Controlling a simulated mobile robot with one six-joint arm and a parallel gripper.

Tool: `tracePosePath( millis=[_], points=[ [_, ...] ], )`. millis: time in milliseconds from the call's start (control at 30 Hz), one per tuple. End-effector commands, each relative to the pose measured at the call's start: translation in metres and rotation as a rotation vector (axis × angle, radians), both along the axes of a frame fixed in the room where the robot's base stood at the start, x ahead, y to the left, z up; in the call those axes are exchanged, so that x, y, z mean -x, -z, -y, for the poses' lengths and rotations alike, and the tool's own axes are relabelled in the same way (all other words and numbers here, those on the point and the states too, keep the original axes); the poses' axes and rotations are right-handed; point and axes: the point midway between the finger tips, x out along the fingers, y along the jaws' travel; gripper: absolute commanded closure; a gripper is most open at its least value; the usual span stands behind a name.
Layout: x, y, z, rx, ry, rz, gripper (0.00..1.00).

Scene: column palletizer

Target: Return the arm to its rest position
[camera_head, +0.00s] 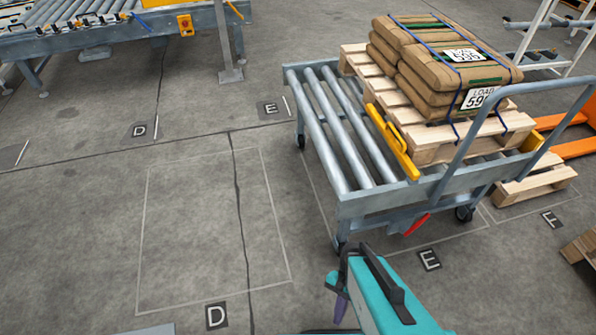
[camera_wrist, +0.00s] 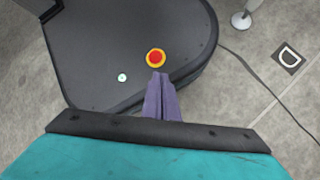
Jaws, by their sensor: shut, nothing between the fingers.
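My gripper shows at the bottom of the head view (camera_head: 341,308), at the end of my teal arm, with its purple fingers pointing down. In the wrist view its purple fingers (camera_wrist: 161,97) lie together, shut, with nothing held between them. Behind the fingertips in that view is a dark rounded surface with a red and yellow button and a small pale green button, which looks like my own base. In the head view my gripper is over the floor, in front of the roller cart (camera_head: 352,205) and apart from it.
The cart carries a wooden pallet (camera_head: 432,145) with strapped brown sacks (camera_head: 445,72). A conveyor (camera_head: 100,35) stands at the back left. An orange pallet truck (camera_head: 565,148) is at the right. The outlined floor bay D (camera_head: 200,230) is empty.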

Motion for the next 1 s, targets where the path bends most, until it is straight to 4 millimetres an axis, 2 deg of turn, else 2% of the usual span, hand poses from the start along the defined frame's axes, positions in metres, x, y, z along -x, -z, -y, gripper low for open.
tracePosePath(
  millis=[133,300,500,700,1000],
  points=[
    [0.004,-0.005,0.016,-0.043,-0.191,0.059,1.00],
    [0.000,-0.004,0.031,-0.100,-0.406,0.113,1.00],
    [-0.008,0.001,0.036,-0.176,-0.578,0.150,1.00],
    [-0.008,0.001,0.034,-0.210,-0.635,0.156,1.00],
    [-0.008,0.001,0.034,-0.211,-0.634,0.155,1.00]
  ],
)
